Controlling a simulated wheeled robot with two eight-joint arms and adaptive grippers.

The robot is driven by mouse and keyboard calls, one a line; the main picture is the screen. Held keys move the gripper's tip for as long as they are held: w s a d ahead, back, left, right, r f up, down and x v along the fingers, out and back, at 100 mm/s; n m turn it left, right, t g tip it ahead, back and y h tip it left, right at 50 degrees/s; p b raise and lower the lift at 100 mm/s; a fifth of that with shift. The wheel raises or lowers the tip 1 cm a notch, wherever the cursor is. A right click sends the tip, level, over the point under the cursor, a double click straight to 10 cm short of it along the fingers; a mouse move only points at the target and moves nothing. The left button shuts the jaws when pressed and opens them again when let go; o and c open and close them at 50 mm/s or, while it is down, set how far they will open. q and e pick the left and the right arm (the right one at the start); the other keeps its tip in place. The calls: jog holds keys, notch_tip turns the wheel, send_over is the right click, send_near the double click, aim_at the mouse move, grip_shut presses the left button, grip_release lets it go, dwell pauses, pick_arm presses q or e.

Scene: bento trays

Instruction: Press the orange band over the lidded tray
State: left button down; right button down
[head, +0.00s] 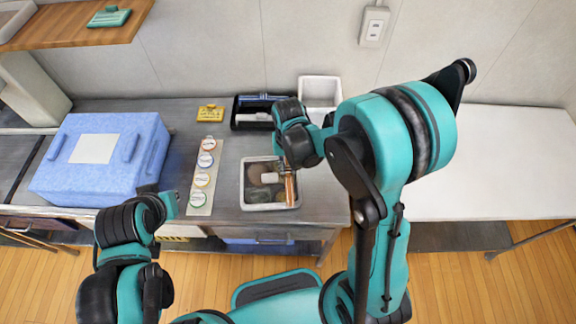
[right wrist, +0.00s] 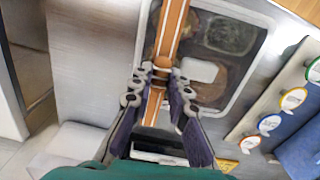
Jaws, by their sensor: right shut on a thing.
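The lidded tray (head: 250,206) stands on the grey counter, with brown food showing through its clear lid and a small white label on top. It also shows in the right wrist view (right wrist: 262,42). The orange band (head: 291,190) runs along the tray's right side in the head view and lengthwise in the right wrist view (right wrist: 171,30). My right gripper (right wrist: 161,76) is shut on the band, above the tray's right edge. Whether the band touches the lid I cannot tell. My left gripper (head: 168,204) is left of the tray, away from it; its fingers are unclear.
A blue cooler box (head: 100,123) stands at left, beside a strip of round stickers (head: 194,176). Behind the tray are a black bin (head: 238,122), a white bin (head: 320,80) and a yellow card (head: 210,113). A white table (head: 490,165) is at right.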

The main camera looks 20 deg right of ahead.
jog(key=shift+f, duration=0.2)
jog(key=shift+f+b, duration=1.35)
jog(key=shift+b, duration=0.15)
jog(key=shift+f, duration=0.1)
jog(key=c, duration=1.4)
grip_release()
jog(key=shift+o, duration=0.4)
jog(key=o, duration=0.5)
